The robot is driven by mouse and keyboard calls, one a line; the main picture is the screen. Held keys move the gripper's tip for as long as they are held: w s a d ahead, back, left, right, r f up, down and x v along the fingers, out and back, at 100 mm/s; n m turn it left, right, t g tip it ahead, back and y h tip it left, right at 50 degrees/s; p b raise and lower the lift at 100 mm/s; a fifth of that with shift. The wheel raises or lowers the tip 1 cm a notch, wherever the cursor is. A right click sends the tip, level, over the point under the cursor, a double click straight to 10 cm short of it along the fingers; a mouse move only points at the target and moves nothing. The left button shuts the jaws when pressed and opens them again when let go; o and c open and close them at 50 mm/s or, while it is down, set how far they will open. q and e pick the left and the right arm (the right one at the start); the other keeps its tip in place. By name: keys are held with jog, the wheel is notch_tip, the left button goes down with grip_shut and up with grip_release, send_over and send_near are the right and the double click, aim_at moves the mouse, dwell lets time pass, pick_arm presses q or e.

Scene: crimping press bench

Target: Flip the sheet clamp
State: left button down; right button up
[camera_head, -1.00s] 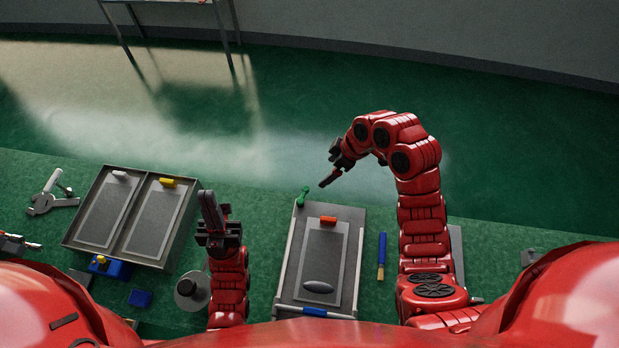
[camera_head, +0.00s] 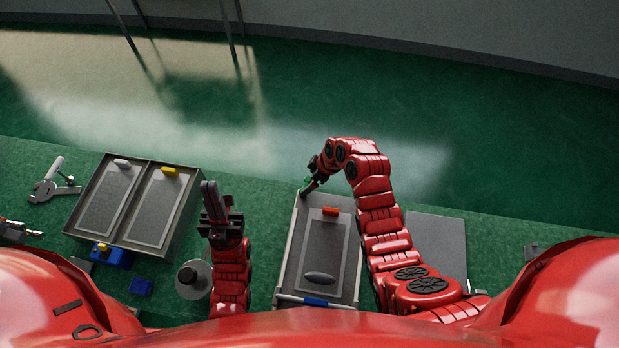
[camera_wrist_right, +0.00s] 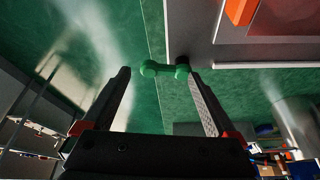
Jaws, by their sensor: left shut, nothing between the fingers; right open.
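A green lever (camera_head: 306,183), most likely part of the sheet clamp, stands at the far left corner of a grey plate (camera_head: 342,262). In the right wrist view the green lever (camera_wrist_right: 163,70) lies between the tips of my right gripper (camera_wrist_right: 158,76), which is open. Visible gaps remain at the fingers' sides. In the head view my right gripper (camera_head: 310,187) partly hides the lever. A sheet panel (camera_head: 322,250) with an orange block (camera_head: 330,211) lies on the plate. My left gripper (camera_head: 210,200) is shut and empty, left of the plate.
A grey two-part tray (camera_head: 150,205) with a yellow block (camera_head: 169,171) stands at the left. A round grey piece (camera_head: 190,280) sits beside my left arm. A bar with a blue grip (camera_head: 315,301) crosses the plate's near edge. The left bench holds a metal tool (camera_head: 50,186).

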jog(key=shift+a+f, duration=0.2)
jog(key=shift+f, duration=0.35)
jog(key=c, duration=1.4)
jog(key=shift+o, duration=0.2)
